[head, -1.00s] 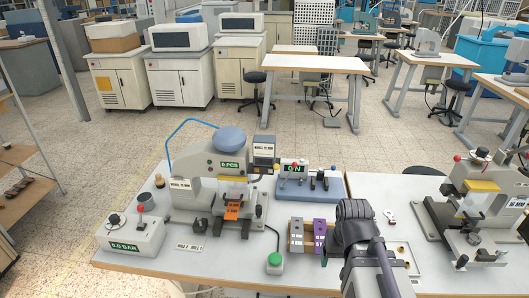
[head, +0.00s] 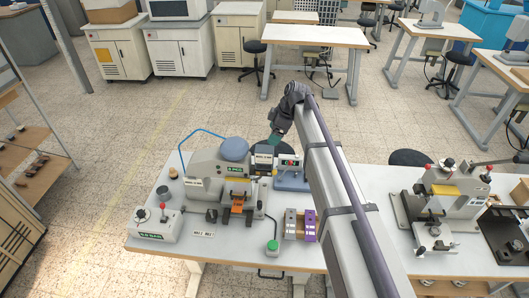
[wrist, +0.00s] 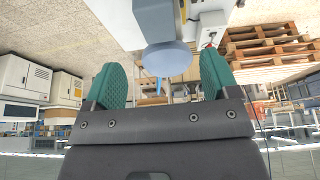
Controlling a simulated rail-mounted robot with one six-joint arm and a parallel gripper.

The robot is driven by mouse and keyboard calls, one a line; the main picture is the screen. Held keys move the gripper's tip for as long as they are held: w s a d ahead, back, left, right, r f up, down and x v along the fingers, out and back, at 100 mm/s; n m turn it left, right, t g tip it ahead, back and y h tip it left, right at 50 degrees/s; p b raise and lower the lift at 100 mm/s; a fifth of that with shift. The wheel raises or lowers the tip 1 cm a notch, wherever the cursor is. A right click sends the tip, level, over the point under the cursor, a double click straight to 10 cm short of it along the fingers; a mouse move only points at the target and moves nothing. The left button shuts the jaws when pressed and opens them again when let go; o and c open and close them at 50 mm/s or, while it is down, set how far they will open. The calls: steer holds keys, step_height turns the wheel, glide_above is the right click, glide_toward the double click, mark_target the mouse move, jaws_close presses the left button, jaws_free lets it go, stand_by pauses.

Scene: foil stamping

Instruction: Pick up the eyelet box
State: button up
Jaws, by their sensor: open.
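I cannot pick out a thing that is surely the eyelet box in either view. My gripper (head: 276,138) is raised above the back of the bench in the head view, behind the stamping machine (head: 205,165). In the wrist view my gripper (wrist: 165,75) shows two green fingers spread wide with nothing held between them. The machine's round blue-grey cap (wrist: 168,57) appears beyond the fingers, apart from them. My arm hides part of the bench's middle and right.
A control box (head: 155,228) stands at the left. A second machine (head: 450,205) is at the right.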

mark_target(266, 148)
steer(key=b+x, duration=0.1)
steer(key=x, duration=0.1)
steer(key=b+x, duration=0.1)
steer(key=b, duration=0.1)
steer(key=b+x, duration=0.2)
steer(key=shift+d+f, duration=0.15)
steer(key=shift+f, duration=0.25)
steer(key=shift+a+f+b, duration=0.15)
steer(key=shift+a+b, duration=0.05)
steer(key=shift+b, duration=0.1)
steer(key=b+x, duration=0.5)
steer(key=shift+w+d+f, duration=0.15)
steer(key=shift+d+f, duration=0.05)
steer(key=shift+r, duration=0.3)
steer(key=shift+c, duration=0.3)
steer(key=c, duration=1.1)
steer(key=shift+p, duration=0.3)
step_height(266, 148, up, 10)
steer(key=p, duration=1)
